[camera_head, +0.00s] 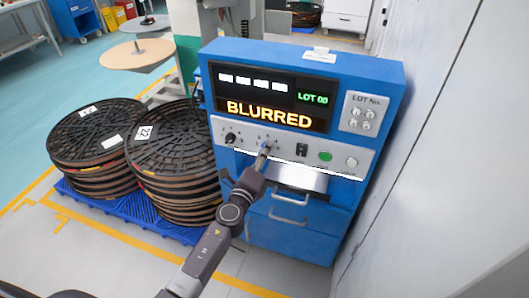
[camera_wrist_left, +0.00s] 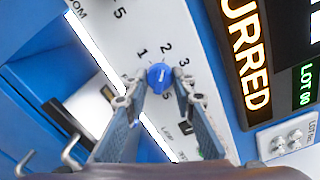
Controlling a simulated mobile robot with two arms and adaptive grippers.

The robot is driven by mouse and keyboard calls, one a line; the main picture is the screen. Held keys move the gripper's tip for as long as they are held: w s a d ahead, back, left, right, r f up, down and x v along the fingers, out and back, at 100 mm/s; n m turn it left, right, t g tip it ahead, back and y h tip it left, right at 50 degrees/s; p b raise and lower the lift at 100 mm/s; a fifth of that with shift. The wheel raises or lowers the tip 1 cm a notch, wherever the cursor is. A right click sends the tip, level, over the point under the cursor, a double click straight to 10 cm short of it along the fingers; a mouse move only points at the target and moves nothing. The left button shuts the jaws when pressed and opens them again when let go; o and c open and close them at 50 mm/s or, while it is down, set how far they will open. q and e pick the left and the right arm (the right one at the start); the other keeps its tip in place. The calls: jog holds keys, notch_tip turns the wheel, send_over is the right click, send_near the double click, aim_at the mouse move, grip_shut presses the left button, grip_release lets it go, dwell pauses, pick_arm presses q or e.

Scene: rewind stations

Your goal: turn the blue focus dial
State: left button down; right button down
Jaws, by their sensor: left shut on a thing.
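The blue focus dial (camera_wrist_left: 158,77) sits on the light panel of the blue machine, with printed numbers around it. In the left wrist view my left gripper (camera_wrist_left: 158,90) has its two fingertips on either side of the dial and is shut on it. In the head view the left gripper (camera_head: 265,150) reaches the panel below the display, and the dial is mostly hidden behind its fingers. The display (camera_head: 270,113) reads "BLURRED" in orange and "LOT 00" in green. My right gripper is not in view.
A black knob (camera_head: 231,138) is left of the dial; a dark switch (camera_head: 302,149), a green button (camera_head: 325,156) and a pale button (camera_head: 351,162) are to its right. A silver shelf (camera_head: 300,177) juts out below. Stacked black reels (camera_head: 95,130) stand at left; a wall is at right.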

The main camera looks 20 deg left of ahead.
pick_arm(q)
jog(key=c, duration=1.6)
grip_release()
jog(key=s, duration=1.2)
jog(key=shift+a, duration=0.25)
jog(key=s+f+n+g, duration=0.3)
jog(key=s+f, duration=0.2)
jog(key=f, duration=0.6)
jog(key=s+a+f+n+g, duration=0.1)
jog(key=s+f+n+g, duration=0.3)
jog(key=f, duration=0.8)
jog(key=s+f+n+g, duration=0.1)
jog(key=s+f+n, duration=0.2)
jog(key=s+f, duration=0.55)
jog(key=s+f+n+g, duration=0.3)
jog(key=s+f, duration=0.4)
jog(key=s, duration=0.3)
jog(key=s+a+f+n+g, duration=0.1)
jog(key=s+f+n+g, duration=0.2)
jog(key=s+f, duration=0.4)
jog(key=s+a+f+n+g, duration=0.1)
jog(key=s+f+n+g, duration=0.2)
jog(key=s, duration=1)
jog(key=shift+s+a+f+n+y+p, duration=0.15)
jog(key=shift+f+n, duration=0.3)
jog(key=shift+f, duration=0.5)
jog(key=shift+s+f+n+y+p, duration=0.2)
jog(key=shift+f+n, duration=0.25)
jog(key=shift+f, duration=0.5)
